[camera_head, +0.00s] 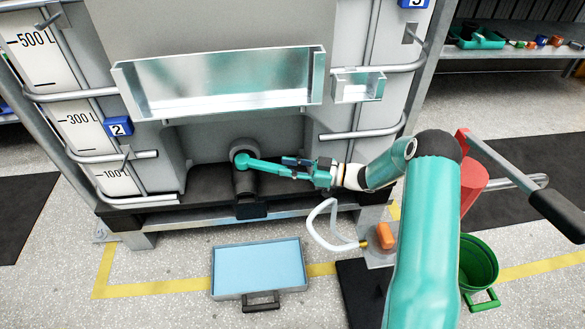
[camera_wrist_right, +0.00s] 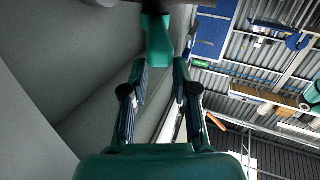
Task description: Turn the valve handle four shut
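A grey valve body (camera_head: 245,183) sits in the recess at the foot of the big grey container. Its teal lever handle (camera_head: 262,165) points right, roughly level; no number can be read on it. My right gripper (camera_head: 296,165) reaches in from the right at the lever's outer end. In the right wrist view the handle (camera_wrist_right: 158,42) lies ahead, its end just between the tips of my right gripper (camera_wrist_right: 160,66). The fingers are apart, with a gap showing on each side of the handle. My left gripper is not in view.
A metal trough (camera_head: 225,108) hangs above the valve, with a small metal box (camera_head: 358,88) beside it. A blue tray (camera_head: 258,266) lies on the floor below. A white hose (camera_head: 320,232) and a green bucket (camera_head: 478,260) are to the right. Tubular frame bars (camera_head: 362,132) flank the recess.

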